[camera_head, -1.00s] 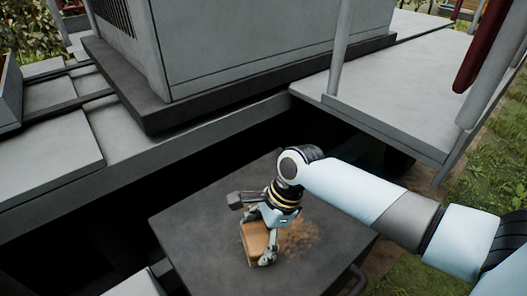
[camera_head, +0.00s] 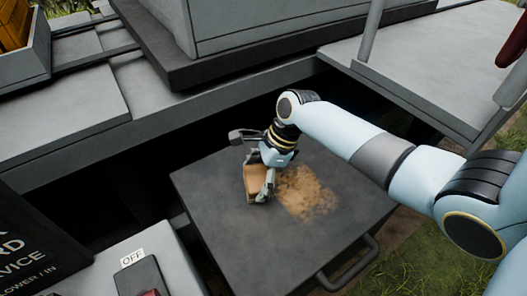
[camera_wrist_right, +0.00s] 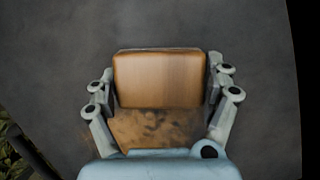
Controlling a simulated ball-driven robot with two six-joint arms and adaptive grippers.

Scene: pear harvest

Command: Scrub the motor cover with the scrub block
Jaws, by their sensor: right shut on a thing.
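The motor cover appears to be the dark grey flat lid (camera_head: 320,238) with a bar handle at its front right edge. A brown dirt patch (camera_head: 308,194) lies on it, just right of my right gripper. My right gripper (camera_head: 259,188) points down over the cover, shut on the tan scrub block (camera_head: 252,178). In the right wrist view the block (camera_wrist_right: 160,78) sits between the two fingers, with brown dirt (camera_wrist_right: 155,128) showing nearer the palm. The block looks low at the cover; contact underneath is hidden. My left gripper is out of view.
A dark gap separates the cover from the grey ledge (camera_head: 65,125) behind. A large grey housing (camera_head: 270,20) stands at the back. A panel with an OFF label (camera_head: 133,257) is at the front left.

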